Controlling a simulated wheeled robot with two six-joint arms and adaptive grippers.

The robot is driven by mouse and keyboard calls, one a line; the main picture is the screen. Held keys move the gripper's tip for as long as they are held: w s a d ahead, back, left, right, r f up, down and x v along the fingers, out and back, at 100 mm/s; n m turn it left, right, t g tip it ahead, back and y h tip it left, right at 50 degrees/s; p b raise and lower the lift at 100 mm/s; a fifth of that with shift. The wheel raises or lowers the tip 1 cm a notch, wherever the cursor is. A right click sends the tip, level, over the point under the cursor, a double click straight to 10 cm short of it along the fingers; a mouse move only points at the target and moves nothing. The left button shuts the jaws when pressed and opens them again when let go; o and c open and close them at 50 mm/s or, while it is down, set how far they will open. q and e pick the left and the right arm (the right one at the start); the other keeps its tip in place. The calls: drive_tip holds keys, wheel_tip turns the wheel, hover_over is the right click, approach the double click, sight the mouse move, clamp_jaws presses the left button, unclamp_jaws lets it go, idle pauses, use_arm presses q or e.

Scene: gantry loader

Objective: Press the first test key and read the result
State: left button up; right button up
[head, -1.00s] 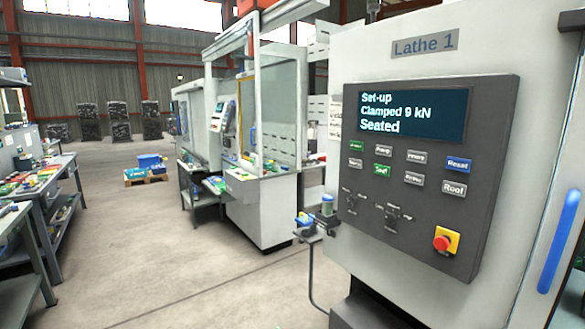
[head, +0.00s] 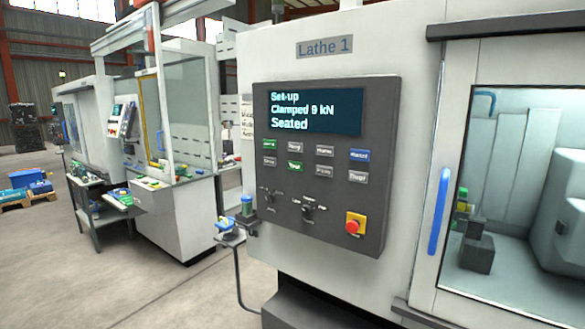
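The Lathe 1 control panel (head: 345,225) is a dark grey plate on the front of the machine. Its screen (head: 316,110) reads "Set-up", "Clamped 9 kN", "Seated". Below it are two rows of keys, with a green key (head: 269,144) at upper left, a second green key (head: 295,167) below it and a blue key (head: 360,155) at the right. The small key labels are too blurred to read surely. Two rotary switches and a red stop button (head: 353,226) on yellow sit lower. Neither of my grippers is in view.
The lathe's window with a blue handle (head: 438,212) is on the right. A small stand (head: 230,238) with blue and green items juts out at the panel's left. Another machine (head: 175,215) stands further left. Open floor (head: 45,260) lies at lower left.

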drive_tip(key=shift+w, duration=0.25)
